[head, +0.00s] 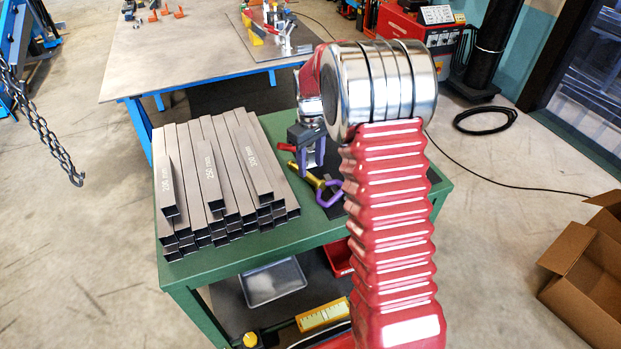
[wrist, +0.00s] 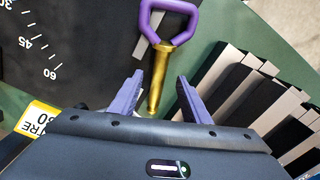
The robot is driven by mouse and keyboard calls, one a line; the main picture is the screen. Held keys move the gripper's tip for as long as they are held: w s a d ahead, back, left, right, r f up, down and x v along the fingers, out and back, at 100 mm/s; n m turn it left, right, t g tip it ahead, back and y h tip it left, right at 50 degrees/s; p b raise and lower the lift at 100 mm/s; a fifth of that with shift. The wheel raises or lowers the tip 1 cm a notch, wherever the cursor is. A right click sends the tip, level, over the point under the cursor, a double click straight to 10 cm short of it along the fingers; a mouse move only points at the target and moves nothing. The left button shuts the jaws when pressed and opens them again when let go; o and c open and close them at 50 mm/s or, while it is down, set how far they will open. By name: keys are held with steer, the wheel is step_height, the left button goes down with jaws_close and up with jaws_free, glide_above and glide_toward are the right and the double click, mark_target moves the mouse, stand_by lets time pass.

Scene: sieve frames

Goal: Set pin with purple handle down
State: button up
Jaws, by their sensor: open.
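The pin with the purple handle has a brass shaft (wrist: 160,68) and a purple loop handle (wrist: 170,8). In the head view my gripper (head: 310,162) is just behind the pin, partly hidden by my arm.
Stacked grey steel tubes (head: 205,175) fill the left of the green bench (head: 240,262); they stand close on the right in the wrist view (wrist: 240,90). A dark mat with angle marks (wrist: 50,35) lies at left there. A red-handled piece (head: 286,147) lies near the gripper.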

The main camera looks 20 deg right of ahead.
mark_target(310, 175)
steer(key=shift+f, duration=0.1)
steer(key=shift+w+f, duration=0.15)
steer(key=shift+f, duration=1.1)
steer(key=shift+w+f, duration=0.1)
steer(key=shift+f, duration=1.1)
steer(key=shift+c, duration=0.5)
jaws_close()
